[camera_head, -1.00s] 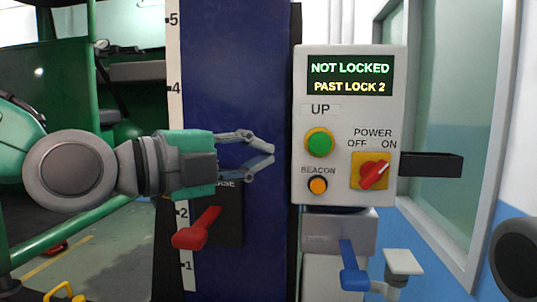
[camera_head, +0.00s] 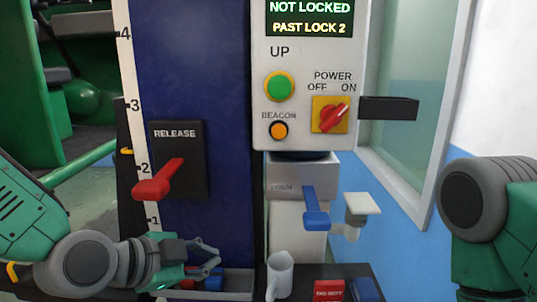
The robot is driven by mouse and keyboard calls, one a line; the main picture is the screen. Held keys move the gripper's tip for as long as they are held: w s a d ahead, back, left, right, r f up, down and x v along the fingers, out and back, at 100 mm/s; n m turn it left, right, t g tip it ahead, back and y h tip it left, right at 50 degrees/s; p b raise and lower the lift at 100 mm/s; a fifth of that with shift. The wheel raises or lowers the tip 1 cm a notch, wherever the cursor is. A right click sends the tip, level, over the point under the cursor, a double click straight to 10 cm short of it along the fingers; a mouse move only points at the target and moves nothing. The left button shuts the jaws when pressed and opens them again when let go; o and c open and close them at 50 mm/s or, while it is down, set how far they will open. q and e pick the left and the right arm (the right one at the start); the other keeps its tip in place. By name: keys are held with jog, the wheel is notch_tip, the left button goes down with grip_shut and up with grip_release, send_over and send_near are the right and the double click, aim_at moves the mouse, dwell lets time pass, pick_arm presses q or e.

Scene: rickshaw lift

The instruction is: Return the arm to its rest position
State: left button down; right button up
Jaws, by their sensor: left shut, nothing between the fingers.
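My left gripper (camera_head: 213,262) is low in the head view, its green and grey body coming in from the lower left. It is shut with nothing held. It is in front of a shelf or tray edge (camera_head: 235,283) at the foot of the blue column. Part of my right arm (camera_head: 490,225) shows at the right edge; its gripper is out of view. The control box (camera_head: 300,140) reads NOT LOCKED, PAST LOCK 2. It has a green UP button (camera_head: 279,87), an orange BEACON button (camera_head: 278,131) and a red POWER knob (camera_head: 331,115) turned toward ON.
A red RELEASE lever (camera_head: 158,180) sticks out from the blue column (camera_head: 190,70). A blue lever (camera_head: 316,207) is under the control box. A green rickshaw (camera_head: 60,80) is at left.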

pick_arm(q)
jog(key=s+a+f+n+g+y, duration=0.1)
jog(key=s+a+f+n, duration=0.25)
jog(key=f, duration=0.45)
jog(key=s+a+f+n+g+y, duration=0.2)
jog(key=s+f, duration=0.2)
jog(key=f, duration=0.3)
jog(key=s+a+f+n+g+y, duration=0.1)
jog(key=s+a+f+n, duration=0.2)
jog(key=f, duration=0.5)
jog(key=s+a+f+n+g+y+b, duration=0.1)
jog(key=s+a+f+n+g+y, duration=0.1)
jog(key=s, duration=0.6)
jog(key=s+a+f+n+g+y, duration=0.1)
jog(key=s+a+f+n+g, duration=0.1)
jog(key=s+a+f+n, duration=0.3)
jog(key=s+a+f, duration=0.1)
jog(key=s+f, duration=0.2)
jog(key=f, duration=0.1)
jog(key=shift+a+y+b, duration=0.35)
jog(key=shift+y+b, duration=0.05)
